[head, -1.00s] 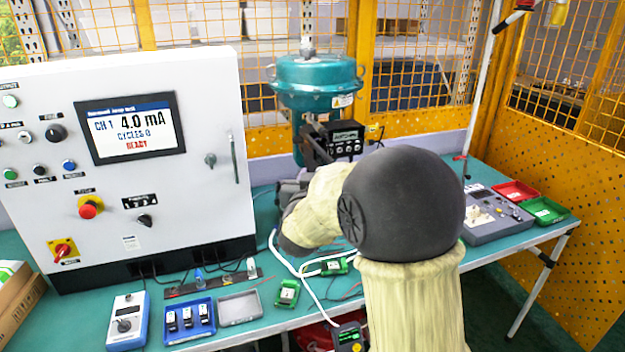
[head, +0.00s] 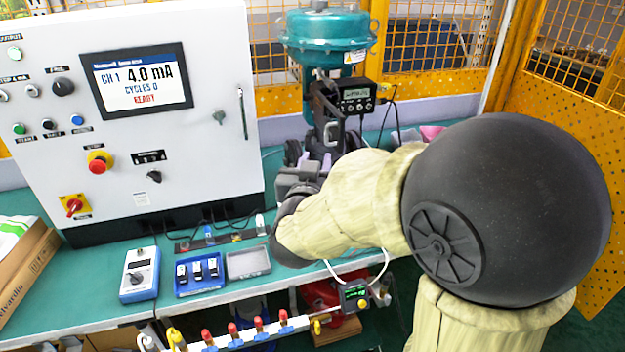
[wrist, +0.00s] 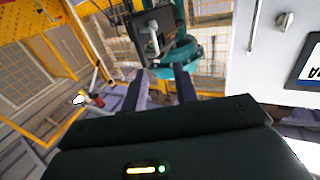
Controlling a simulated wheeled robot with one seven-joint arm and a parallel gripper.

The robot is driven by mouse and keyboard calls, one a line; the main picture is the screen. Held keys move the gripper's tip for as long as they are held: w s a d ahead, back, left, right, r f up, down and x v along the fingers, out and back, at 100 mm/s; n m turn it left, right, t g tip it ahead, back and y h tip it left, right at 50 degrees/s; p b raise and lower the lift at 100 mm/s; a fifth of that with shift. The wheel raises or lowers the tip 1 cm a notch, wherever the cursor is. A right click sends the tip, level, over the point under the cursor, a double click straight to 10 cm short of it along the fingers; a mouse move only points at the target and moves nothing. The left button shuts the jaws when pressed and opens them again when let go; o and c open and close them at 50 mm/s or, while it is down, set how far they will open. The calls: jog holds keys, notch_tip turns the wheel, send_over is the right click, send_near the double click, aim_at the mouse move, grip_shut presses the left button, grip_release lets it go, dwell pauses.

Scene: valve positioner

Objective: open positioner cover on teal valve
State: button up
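The teal valve (head: 325,42) stands at the back of the bench, right of the white cabinet. A dark positioner box with a small display (head: 357,97) is mounted on its front. In the wrist view, a dark cover with a pale handle (wrist: 152,38) is ahead of my gripper (wrist: 163,76), with the teal valve body (wrist: 183,55) behind it. My two fingers are apart with nothing seen between them, and they point toward the cover, short of the handle. In the head view my gripper (head: 308,160) is below the positioner, partly hidden by my arm.
The white control cabinet (head: 225,90) with a screen stands close on the left. A blue tray (head: 200,275), a grey tray (head: 248,262) and a calibrator (head: 140,272) lie on the front of the bench. Yellow mesh fencing (head: 430,70) closes the back and right.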

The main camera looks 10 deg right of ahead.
jog(key=v, duration=0.5)
jog(key=shift+s, duration=0.15)
jog(key=shift+f, duration=0.1)
